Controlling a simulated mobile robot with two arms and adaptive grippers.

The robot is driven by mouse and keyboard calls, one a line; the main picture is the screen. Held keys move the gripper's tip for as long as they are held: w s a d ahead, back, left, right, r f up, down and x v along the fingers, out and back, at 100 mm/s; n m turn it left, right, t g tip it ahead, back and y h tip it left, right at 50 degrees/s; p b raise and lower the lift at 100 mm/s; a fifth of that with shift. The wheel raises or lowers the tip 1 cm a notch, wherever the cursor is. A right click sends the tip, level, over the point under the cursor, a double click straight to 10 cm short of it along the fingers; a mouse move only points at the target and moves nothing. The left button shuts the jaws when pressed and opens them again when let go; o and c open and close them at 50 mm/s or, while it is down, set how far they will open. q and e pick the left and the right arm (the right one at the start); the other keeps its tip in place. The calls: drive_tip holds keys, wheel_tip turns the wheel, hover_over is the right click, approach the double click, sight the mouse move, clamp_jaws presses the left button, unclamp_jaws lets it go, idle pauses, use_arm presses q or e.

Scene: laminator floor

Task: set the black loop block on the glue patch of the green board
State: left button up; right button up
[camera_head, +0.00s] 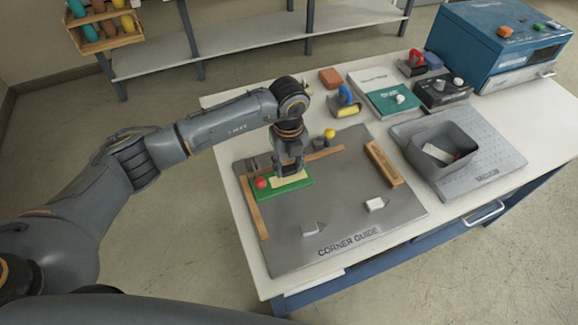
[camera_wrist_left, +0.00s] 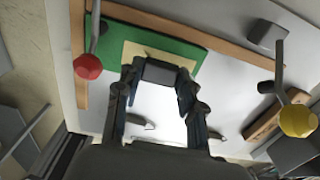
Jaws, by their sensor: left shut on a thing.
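The green board (camera_head: 283,193) lies in the corner of the wooden strips on the grey corner guide plate; it also shows in the left wrist view (camera_wrist_left: 110,38). Its cream glue patch (camera_head: 277,183) is partly hidden by my left gripper (camera_head: 291,170). In the left wrist view the patch (camera_wrist_left: 133,50) shows behind the fingertips. My left gripper (camera_wrist_left: 156,80) is shut on the black loop block (camera_wrist_left: 160,72), which overlaps the patch in that view. I cannot tell whether the block touches the patch. My right gripper is not in view.
A red-knobbed clamp (camera_head: 260,183) reaches over the board's left end. A yellow-knobbed clamp (camera_head: 329,133) stands behind the top wooden strip (camera_head: 325,155). A grey bin (camera_head: 441,150) sits on the right. The plate's front (camera_head: 290,245) is mostly clear.

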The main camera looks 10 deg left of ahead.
use_arm(q)
wheel_tip(320, 180, down, 2)
drive_tip(key=shift+s, duration=0.1)
drive_tip(key=shift+d, duration=0.1)
drive_tip(key=shift+f, duration=0.2)
drive_tip(key=o, duration=1)
drive_tip(key=shift+r, duration=0.15)
